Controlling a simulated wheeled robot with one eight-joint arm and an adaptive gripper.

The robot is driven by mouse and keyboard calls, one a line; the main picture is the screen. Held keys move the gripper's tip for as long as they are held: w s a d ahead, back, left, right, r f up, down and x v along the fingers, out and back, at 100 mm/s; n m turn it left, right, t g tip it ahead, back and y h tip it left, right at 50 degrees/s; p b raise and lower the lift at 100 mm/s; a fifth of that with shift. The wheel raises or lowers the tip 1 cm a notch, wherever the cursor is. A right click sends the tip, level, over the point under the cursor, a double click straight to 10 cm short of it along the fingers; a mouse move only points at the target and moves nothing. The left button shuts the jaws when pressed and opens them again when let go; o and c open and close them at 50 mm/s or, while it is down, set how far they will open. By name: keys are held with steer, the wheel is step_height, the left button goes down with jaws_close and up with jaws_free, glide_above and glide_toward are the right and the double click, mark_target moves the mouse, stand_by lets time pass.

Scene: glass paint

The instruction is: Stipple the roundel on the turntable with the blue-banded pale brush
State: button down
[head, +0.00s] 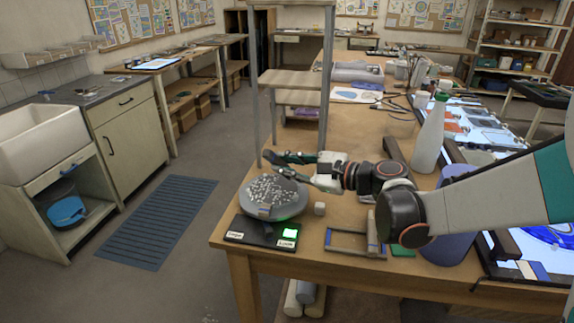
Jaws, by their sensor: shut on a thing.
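The turntable (266,212) stands at the near left corner of the wooden bench. The roundel (273,192) on it is a grey disc covered with many white specks. My gripper (268,158) reaches in from the right, with its dark green fingers just above the far side of the disc. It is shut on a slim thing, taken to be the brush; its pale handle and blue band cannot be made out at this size. Whether its tip touches the roundel cannot be told.
A black pad (258,232) with two labels and a lit green patch lies before the turntable. A small white cube (320,208) and a wooden frame (343,250) lie to the right. A white bottle (429,140) and a blue-violet bin (449,240) stand near my arm.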

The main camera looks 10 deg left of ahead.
steer(key=shift+f+b, duration=0.4)
steer(key=shift+f, duration=0.25)
steer(key=shift+f, duration=0.3)
stand_by(0.8)
steer(key=shift+r, duration=0.1)
steer(key=shift+r+p, duration=0.6)
steer(key=shift+r, duration=0.45)
steer(key=shift+r+p, duration=1.45)
steer(key=shift+r, duration=0.55)
